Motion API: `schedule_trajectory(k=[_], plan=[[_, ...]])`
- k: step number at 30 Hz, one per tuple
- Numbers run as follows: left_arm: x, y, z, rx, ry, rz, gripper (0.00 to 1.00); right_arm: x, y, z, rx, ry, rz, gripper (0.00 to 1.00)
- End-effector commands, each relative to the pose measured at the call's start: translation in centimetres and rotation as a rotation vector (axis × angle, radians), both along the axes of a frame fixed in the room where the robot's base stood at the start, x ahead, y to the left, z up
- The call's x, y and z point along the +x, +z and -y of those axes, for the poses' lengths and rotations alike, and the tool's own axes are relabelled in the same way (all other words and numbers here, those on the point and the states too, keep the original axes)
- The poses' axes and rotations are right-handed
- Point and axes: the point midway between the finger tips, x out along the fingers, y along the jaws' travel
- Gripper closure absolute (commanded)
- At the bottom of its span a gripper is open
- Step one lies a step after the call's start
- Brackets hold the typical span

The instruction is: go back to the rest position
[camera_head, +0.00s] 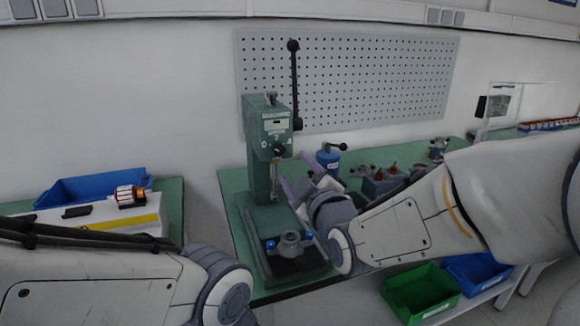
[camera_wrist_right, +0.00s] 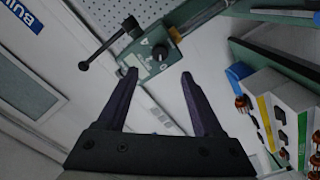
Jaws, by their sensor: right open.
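My right gripper (camera_head: 303,186) is raised in front of the green press (camera_head: 258,140), just right of its column, in the head view. In the right wrist view the gripper (camera_wrist_right: 160,82) has its two dark fingers apart with nothing between them. The press head (camera_wrist_right: 150,55) shows beyond the fingertips there. My left arm comes in at the lower left of the head view; its gripper is not visible.
A grey fixture (camera_head: 290,243) sits on the press base. A copper-wound stator (camera_head: 128,195) lies on the white box at left, near a blue bin (camera_head: 92,188). Green (camera_head: 422,292) and blue (camera_head: 478,272) bins stand low at right. A pegboard (camera_head: 375,80) is behind.

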Motion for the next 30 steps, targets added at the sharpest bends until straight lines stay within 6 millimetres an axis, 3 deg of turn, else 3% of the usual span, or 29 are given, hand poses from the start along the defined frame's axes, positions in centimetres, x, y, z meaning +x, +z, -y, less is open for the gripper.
schedule_trajectory(k=[12, 17, 20, 23, 30], plan=[[0.0, 0.1, 0.0, 0.0, 0.0, 0.0, 0.5, -0.5, 0.0, 0.1, 0.002, 0.002, -0.008, 0.32], [0.0, 1.6, 0.0, 0.0, 0.0, 0.0, 0.5, -1.8, -1.0, -1.2, 0.036, 0.032, -0.161, 0.32], [0.0, 3.3, 0.0, 0.0, 0.0, 0.0, 0.5, -4.2, -2.7, -2.5, 0.076, 0.056, -0.376, 0.32], [0.0, 5.1, 0.0, 0.0, 0.0, 0.0, 0.5, -8.1, -4.9, -3.4, 0.11, 0.052, -0.637, 0.32], [0.0, 8.9, 0.0, 0.0, 0.0, 0.0, 0.5, -20.0, -7.8, -2.3, 0.102, -0.094, -1.219, 0.32]])
